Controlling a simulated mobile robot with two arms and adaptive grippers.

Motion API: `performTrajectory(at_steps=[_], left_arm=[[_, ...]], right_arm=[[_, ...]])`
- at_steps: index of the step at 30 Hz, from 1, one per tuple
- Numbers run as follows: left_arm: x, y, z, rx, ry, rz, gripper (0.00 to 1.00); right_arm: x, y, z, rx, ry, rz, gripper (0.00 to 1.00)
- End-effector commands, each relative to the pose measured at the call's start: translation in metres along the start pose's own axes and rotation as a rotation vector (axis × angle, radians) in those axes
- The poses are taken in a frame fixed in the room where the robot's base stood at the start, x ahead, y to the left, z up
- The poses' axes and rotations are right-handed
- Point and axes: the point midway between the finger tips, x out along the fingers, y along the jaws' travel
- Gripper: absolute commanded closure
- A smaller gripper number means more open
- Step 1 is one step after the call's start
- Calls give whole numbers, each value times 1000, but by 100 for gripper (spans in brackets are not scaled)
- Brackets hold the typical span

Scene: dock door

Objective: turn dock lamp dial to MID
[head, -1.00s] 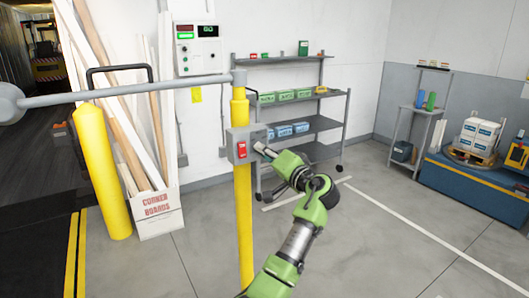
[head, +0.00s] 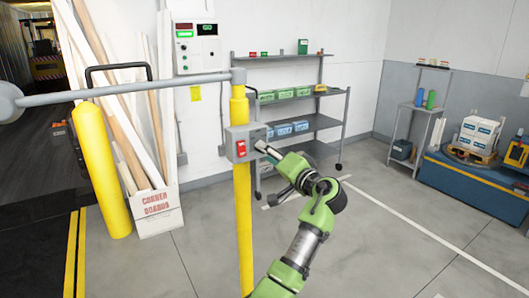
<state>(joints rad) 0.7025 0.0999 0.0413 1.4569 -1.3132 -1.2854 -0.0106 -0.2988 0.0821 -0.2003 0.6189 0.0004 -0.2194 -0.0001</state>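A grey switch box (head: 243,144) with a red rocker switch (head: 241,148) is mounted on a yellow post (head: 242,205). No dial markings are readable. A dial on the box's right side, if there is one, is hidden or too small to tell. My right gripper (head: 262,147) is at the right side of this box, its dark, narrow fingertips at or very near it. Whether they touch or hold anything cannot be told. My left gripper is out of view.
A grey bar (head: 130,90) crosses to the post's top. A wall panel (head: 195,48) with lit displays hangs behind. A yellow bollard (head: 102,170) and a carton of boards (head: 157,210) stand left. A shelf rack (head: 314,122) stands behind; open floor lies right.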

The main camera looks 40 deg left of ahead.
Motion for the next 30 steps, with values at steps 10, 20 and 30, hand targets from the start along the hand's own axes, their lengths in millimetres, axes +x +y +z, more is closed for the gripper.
performTrajectory(at_steps=[10, 20, 30], left_arm=[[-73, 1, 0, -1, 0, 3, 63], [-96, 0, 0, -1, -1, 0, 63], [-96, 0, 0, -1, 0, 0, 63]], right_arm=[[0, -2, 0, 1, 0, -2, 58], [0, -2, 0, 1, 0, -2, 58], [0, -2, 0, 1, 0, -2, 58]])
